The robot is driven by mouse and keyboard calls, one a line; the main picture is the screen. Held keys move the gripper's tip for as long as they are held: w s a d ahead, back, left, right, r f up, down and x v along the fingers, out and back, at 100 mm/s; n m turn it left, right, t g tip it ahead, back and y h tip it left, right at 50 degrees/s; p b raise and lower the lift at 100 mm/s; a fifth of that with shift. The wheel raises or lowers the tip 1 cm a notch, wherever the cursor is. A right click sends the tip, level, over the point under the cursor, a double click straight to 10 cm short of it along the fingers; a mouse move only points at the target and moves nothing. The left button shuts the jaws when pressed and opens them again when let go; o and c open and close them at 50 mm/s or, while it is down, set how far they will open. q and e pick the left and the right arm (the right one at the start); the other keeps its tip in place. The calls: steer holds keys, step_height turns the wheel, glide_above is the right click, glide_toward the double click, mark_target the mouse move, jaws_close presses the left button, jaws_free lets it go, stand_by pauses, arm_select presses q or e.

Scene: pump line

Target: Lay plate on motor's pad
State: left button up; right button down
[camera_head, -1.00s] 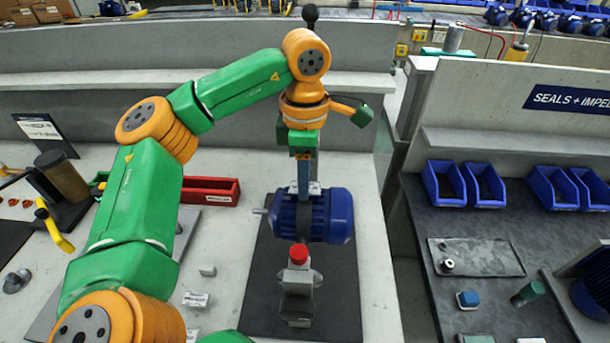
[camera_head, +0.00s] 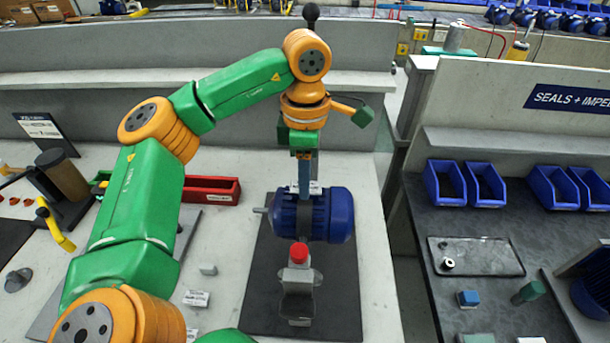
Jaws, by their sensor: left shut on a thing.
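The blue ribbed motor (camera_head: 340,216) lies on its side on a dark mat (camera_head: 262,300), its shaft pointing left. A darker band runs across its middle; I cannot make out the pad clearly. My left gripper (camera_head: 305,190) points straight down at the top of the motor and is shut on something. A small pale piece shows at its fingertips, against the motor's top; it may be the plate, but it is too small and too covered to be sure. I cannot tell whether it touches the motor. My right gripper is out of view.
A grey fixture with a red knob (camera_head: 299,253) stands in front of the motor. A red tray (camera_head: 211,190) and a small label card (camera_head: 197,298) lie to the left. The raised grey ledge (camera_head: 220,85) runs behind. Blue bins (camera_head: 485,186) stand on the right bench.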

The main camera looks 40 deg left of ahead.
arm_select(q)
steer(key=shift+f, duration=0.35)
steer(key=o, duration=1.3)
step_height(320, 180, up, 5)
steer(key=p, duration=0.4)
steer(key=shift+r+p, duration=0.2)
steer(key=shift+p, duration=0.1)
steer(key=shift+f, duration=0.15)
